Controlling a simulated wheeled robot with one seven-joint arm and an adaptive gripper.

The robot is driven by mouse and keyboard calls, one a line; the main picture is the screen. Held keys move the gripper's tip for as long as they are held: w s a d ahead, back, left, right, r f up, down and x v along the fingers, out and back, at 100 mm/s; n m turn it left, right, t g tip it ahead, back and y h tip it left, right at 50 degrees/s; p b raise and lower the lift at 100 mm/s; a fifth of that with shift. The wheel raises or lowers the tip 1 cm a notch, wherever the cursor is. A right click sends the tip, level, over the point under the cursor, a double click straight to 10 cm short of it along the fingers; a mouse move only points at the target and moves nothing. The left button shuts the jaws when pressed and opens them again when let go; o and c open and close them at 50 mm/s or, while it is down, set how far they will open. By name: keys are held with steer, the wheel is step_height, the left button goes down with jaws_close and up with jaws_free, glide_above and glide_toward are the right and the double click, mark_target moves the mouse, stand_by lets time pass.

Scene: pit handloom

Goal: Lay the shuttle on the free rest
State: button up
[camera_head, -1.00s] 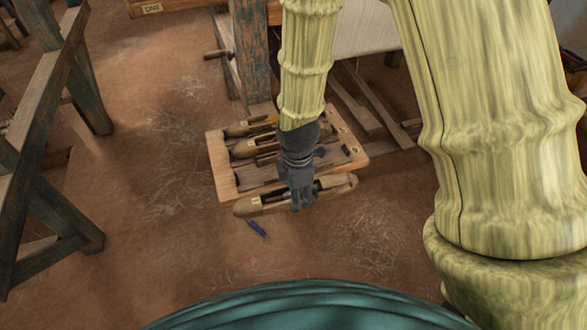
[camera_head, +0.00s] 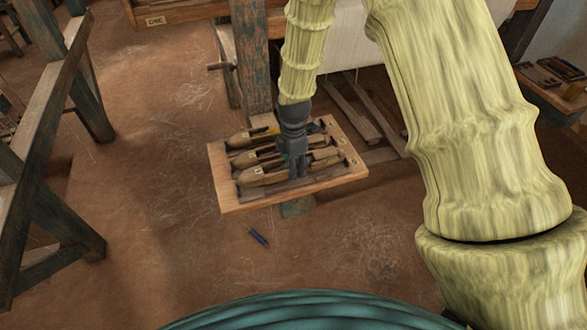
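A wooden rack (camera_head: 228,203) stands in the middle of the picture with shuttles lying across it. My gripper (camera_head: 297,172) points down over its front half, shut around the middle of the front wooden shuttle (camera_head: 255,177). This shuttle lies lengthwise along the rack, over or just behind the front rest (camera_head: 287,190), whose dark bare strip shows. I cannot tell whether it touches the rack. A middle shuttle (camera_head: 247,158) and a back shuttle (camera_head: 239,140) sit behind it. My gripper hides part of them.
A loom post (camera_head: 251,60) stands close behind the rack. A dark timber frame (camera_head: 48,180) is at left. A bench with tools (camera_head: 556,90) is at far right.

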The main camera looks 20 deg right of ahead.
steer(key=shift+w, duration=0.25)
steer(key=shift+f+p, duration=0.4)
steer(key=shift+f, duration=1.35)
steer(key=shift+f, duration=0.1)
steer(key=o, duration=1.3)
steer(key=shift+r+b, duration=0.85)
steer(key=shift+r, duration=5.25)
steer(key=shift+s+d, duration=0.1)
